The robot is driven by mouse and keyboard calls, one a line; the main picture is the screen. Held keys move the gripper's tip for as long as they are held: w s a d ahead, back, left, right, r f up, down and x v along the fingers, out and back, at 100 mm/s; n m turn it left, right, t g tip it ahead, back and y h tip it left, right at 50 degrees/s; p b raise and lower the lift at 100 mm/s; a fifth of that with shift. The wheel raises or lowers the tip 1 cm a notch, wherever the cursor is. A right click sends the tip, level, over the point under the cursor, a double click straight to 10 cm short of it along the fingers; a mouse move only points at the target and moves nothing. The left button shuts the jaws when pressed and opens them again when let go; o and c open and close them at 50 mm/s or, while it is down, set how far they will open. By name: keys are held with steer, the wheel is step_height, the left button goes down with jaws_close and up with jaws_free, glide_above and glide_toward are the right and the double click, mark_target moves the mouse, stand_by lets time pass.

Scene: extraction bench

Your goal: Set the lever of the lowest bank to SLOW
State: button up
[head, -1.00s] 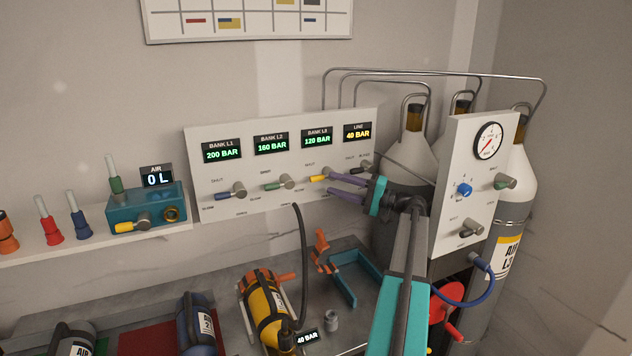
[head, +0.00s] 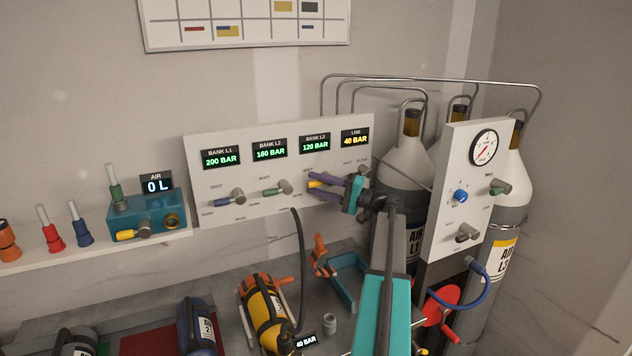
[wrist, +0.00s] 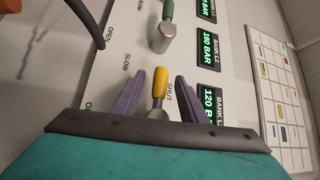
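Bank L3 has the lowest reading, 120 BAR, on its display (head: 315,143), also seen in the wrist view (wrist: 212,104). Its lever has a yellow handle (wrist: 160,82), partly hidden in the head view (head: 314,184). The handle points left on the panel, with SHUT printed on one side and SLOW on the other; I cannot tell its exact setting. My gripper (head: 311,182) is open at the lever. In the wrist view, its purple fingers (wrist: 158,85) stand on either side of the handle, with gaps visible.
The bank L2 lever (head: 277,189), with a green handle, and the L1 lever (head: 230,198) are to the left on the same white panel (head: 205,178). A gauge panel (head: 450,170) stands to the right. A black hose (head: 300,270) hangs below.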

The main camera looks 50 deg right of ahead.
steer(key=shift+w+a, duration=0.2)
steer(key=shift+w, duration=0.2)
jaws_close()
